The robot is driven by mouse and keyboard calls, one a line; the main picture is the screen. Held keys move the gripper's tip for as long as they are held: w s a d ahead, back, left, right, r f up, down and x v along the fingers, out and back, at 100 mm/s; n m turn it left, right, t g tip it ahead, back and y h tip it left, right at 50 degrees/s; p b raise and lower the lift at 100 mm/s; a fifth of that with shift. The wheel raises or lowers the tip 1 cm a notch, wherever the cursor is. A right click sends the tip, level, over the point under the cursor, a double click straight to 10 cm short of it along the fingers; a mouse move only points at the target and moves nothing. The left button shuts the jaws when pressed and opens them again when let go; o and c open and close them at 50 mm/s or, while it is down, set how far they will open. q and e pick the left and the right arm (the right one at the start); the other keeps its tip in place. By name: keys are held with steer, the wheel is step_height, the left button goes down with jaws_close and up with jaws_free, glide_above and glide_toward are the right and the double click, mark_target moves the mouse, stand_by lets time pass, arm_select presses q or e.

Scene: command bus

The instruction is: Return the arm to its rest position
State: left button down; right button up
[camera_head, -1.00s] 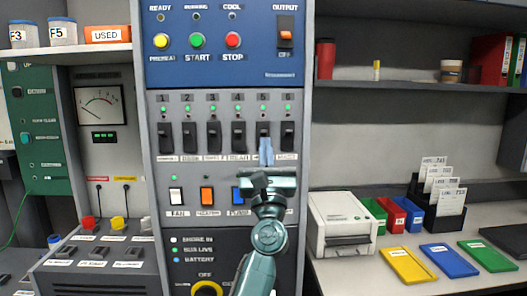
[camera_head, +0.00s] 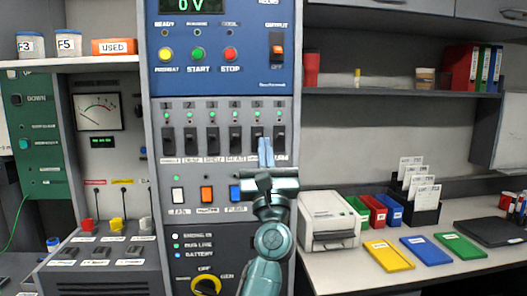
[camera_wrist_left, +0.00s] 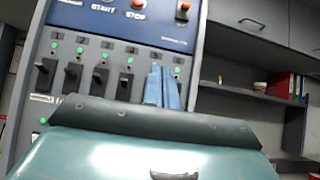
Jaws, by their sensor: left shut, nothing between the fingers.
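My left gripper (camera_head: 265,152) is shut and empty, its blue fingers pressed together. In the head view the fingers stand in front of the lower right part of the numbered switch row (camera_head: 212,140) and overlap the gap between switches 5 and 6. In the left wrist view the shut fingers (camera_wrist_left: 162,88) point up at the panel and hide most of switch 5. Black switch 4 (camera_wrist_left: 125,86) shows just left of them. I cannot tell whether the fingers touch the panel. My right gripper is in neither view.
The grey cabinet has a blue upper panel (camera_head: 185,80), coloured rocker switches (camera_head: 207,195) and a yellow rotary knob (camera_head: 206,285). A white printer (camera_head: 328,222), small bins and coloured trays (camera_head: 425,251) stand on the right counter. A lever console (camera_head: 100,265) stands left.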

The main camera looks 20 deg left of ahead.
arm_select(q)
steer(key=s+d+f+m+g+h, duration=0.1)
steer(key=s+d+f+m+h, duration=0.2)
steer(key=f+m+h, duration=0.5)
steer(key=s+d+f+m+g+h+p, duration=0.1)
steer(key=s+d+f+m+h, duration=0.2)
steer(key=f+m, duration=0.95)
steer(key=s+d+f+m+g+h, duration=0.15)
steer(key=d+f+m+h, duration=0.25)
steer(key=f+m+h, duration=0.45)
steer(key=s+d+f+m+g+y+p, duration=0.1)
steer(key=s+f+m+g, duration=0.7)
steer(key=s+f+m, duration=0.8)
steer(key=s+f+y, duration=0.1)
steer(key=s+f, duration=0.3)
steer(key=s, duration=0.1)
steer(key=shift+d+f, duration=0.2)
steer(key=shift+f, duration=0.2)
